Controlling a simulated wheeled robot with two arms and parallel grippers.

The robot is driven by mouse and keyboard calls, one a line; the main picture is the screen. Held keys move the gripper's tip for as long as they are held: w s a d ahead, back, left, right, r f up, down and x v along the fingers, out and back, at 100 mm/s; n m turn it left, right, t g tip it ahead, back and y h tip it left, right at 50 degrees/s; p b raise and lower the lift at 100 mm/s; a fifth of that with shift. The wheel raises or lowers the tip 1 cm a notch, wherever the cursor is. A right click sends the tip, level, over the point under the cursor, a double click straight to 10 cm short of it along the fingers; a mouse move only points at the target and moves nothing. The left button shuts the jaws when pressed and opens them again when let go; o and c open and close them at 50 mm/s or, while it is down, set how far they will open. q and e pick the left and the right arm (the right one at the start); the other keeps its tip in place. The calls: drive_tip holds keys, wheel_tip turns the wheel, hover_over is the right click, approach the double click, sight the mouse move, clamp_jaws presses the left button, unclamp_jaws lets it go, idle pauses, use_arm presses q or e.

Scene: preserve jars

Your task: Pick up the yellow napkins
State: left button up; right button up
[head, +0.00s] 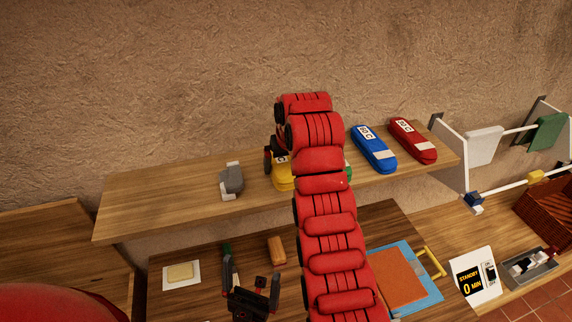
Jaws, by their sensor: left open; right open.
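A yellow pack (283,181) lies on the upper shelf, mostly hidden behind my red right arm; I cannot tell for sure that it is the yellow napkins. My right gripper (268,158) is at the pack's left upper side, partly hidden by its own arm. It is open, and I cannot tell whether it touches the pack. My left gripper (251,282) is open and empty, low over the lower counter. A small pale-yellow block (180,271) lies on a white square at the lower left.
A grey object (231,180) stands left of the pack. A blue pack (374,150) and a red pack (413,141) lie to the right. Below are an orange-brown block (277,250), a blue-edged board (427,289) and a timer sign (474,282). The shelf's left part is clear.

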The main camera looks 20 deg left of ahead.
drive_tip(key=shift+s+a+r, duration=0.1)
drive_tip(key=shift+s+r, duration=0.05)
drive_tip(key=shift+s, duration=0.1)
drive_tip(key=shift+c, duration=0.7)
drive_tip(key=shift+s+r, duration=0.1)
drive_tip(key=shift+s, duration=0.05)
drive_tip(key=shift+c, duration=1.3)
drive_tip(key=c, duration=0.8)
